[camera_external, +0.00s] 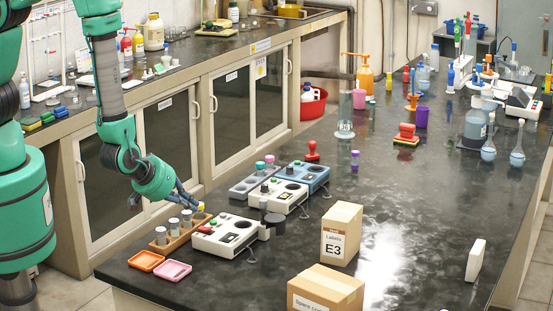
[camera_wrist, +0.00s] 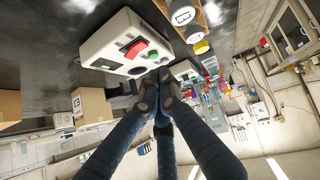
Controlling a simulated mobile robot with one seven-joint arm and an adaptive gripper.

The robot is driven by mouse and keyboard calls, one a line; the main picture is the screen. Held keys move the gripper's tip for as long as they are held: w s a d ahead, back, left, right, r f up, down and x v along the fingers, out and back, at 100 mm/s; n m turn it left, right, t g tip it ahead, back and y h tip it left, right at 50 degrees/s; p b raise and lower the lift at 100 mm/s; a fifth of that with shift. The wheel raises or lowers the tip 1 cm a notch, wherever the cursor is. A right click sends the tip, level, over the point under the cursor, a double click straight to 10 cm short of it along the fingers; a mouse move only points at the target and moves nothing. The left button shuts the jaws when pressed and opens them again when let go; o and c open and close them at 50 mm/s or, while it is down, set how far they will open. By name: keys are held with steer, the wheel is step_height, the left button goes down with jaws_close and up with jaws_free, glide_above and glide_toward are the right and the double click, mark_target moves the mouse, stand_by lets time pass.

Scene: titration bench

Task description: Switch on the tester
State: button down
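A white tester (camera_external: 222,243) stands near the front left of the bench, with a red part, a green part and a dark round well on top. In the wrist view the white tester (camera_wrist: 105,48) shows its red part (camera_wrist: 133,48) and green part (camera_wrist: 152,55) up close. My gripper (camera_external: 200,209) is just above the vial rack, to the upper left of the white tester. In the wrist view my gripper (camera_wrist: 156,86) has its dark fingertips drawn together, with nothing seen between them. The tips appear close to the tester; I cannot tell whether they touch it.
A wooden rack (camera_external: 176,239) with capped vials stands left of the tester. Orange (camera_external: 146,261) and pink (camera_external: 173,271) trays lie in front. Another white device (camera_external: 277,197) and a blue one (camera_external: 305,174) stand behind. A box marked E3 (camera_external: 341,235) stands to the right.

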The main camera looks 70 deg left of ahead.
steer(key=v, duration=0.8)
steer(key=shift+s+p, duration=0.3)
steer(key=shift+s, duration=0.25)
steer(key=shift+r, duration=0.1)
steer(key=shift+w+t+b, duration=0.2)
steer(key=shift+t+b, duration=0.1)
steer(key=shift+b, duration=1.2)
steer(key=shift+d+r+n+h+b, duration=0.1)
steer(key=shift+r+n+h+b, duration=0.25)
steer(key=shift+b, duration=0.2)
steer(key=shift+w+f, duration=0.1)
steer(key=shift+w, duration=0.05)
steer(key=b, duration=0.2)
glide_above(205, 228)
steer(key=s, duration=0.2)
step_height(205, 228, down, 8)
steer(key=shift+f, duration=0.1)
steer(key=shift+w+d+f, duration=0.15)
steer(key=shift+w+f, duration=0.05)
steer(key=shift+f, duration=0.25)
steer(key=shift+w+d+f, duration=0.1)
steer(key=shift+w+f, duration=0.05)
steer(key=shift+f, duration=0.35)
